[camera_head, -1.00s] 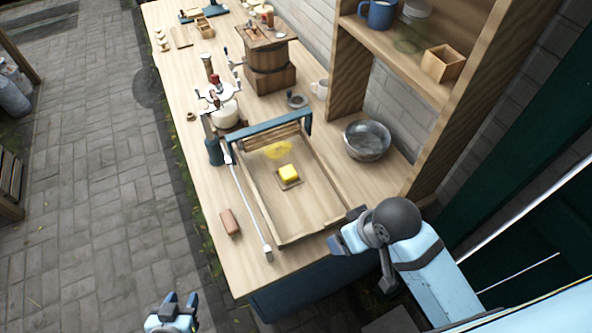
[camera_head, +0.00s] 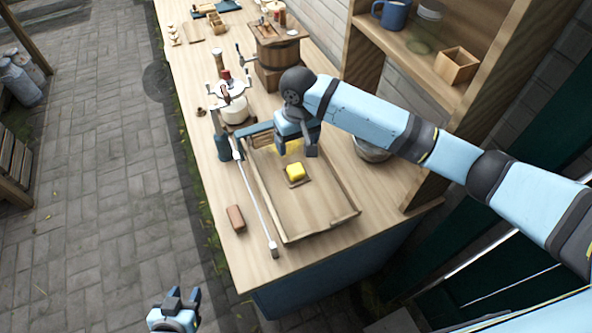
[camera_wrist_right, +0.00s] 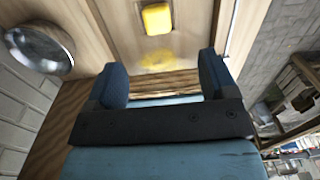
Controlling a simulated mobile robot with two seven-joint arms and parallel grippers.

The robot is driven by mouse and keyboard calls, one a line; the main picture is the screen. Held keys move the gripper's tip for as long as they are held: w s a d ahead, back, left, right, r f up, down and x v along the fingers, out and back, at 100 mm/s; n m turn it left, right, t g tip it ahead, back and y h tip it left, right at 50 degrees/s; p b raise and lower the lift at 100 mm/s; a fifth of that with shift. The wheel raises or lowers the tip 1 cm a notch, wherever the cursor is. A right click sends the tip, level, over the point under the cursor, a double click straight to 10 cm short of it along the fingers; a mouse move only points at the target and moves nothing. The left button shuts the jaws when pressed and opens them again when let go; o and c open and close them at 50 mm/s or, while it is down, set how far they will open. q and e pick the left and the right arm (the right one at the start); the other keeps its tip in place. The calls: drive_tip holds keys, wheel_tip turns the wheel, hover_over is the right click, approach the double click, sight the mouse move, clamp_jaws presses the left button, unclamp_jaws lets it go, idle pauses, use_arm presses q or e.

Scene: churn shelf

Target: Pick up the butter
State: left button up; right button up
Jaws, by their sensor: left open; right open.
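The butter (camera_head: 295,171) is a yellow block on a small wooden square (camera_head: 299,183) inside the shallow wooden tray on the bench. In the right wrist view the butter (camera_wrist_right: 157,19) shows at the top, beyond the fingertips. My right gripper (camera_head: 294,145) is open and empty, above the far part of the tray, just behind the butter and apart from it. Its two fingers (camera_wrist_right: 163,75) show spread in the right wrist view. My left gripper (camera_head: 177,298) is open and empty, low at the bottom left, off the bench and over the paving.
The wooden tray (camera_head: 318,227) has raised sides, with a long metal rod (camera_head: 256,205) along its left. A brown block (camera_head: 235,218) lies left of it. A metal bowl (camera_wrist_right: 40,47) stands right of the tray. A wooden shelf (camera_head: 435,87) rises at the right.

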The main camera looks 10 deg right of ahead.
approach(296, 169)
wheel_tip(296, 169, down, 5)
drive_tip(key=shift+s+d+f, duration=0.1)
drive_tip(key=shift+s+f, duration=0.05)
drive_tip(key=f+b, duration=0.2)
drive_tip(key=f, duration=0.2)
drive_tip(key=shift+w+b, duration=0.2)
drive_tip(key=shift+b, duration=0.1)
drive_tip(key=shift+f+b, duration=0.4)
drive_tip(key=shift+b, duration=0.1)
drive_tip(key=shift+r, duration=0.15)
drive_tip(key=c, duration=0.9)
drive_tip(key=shift+c, duration=0.5)
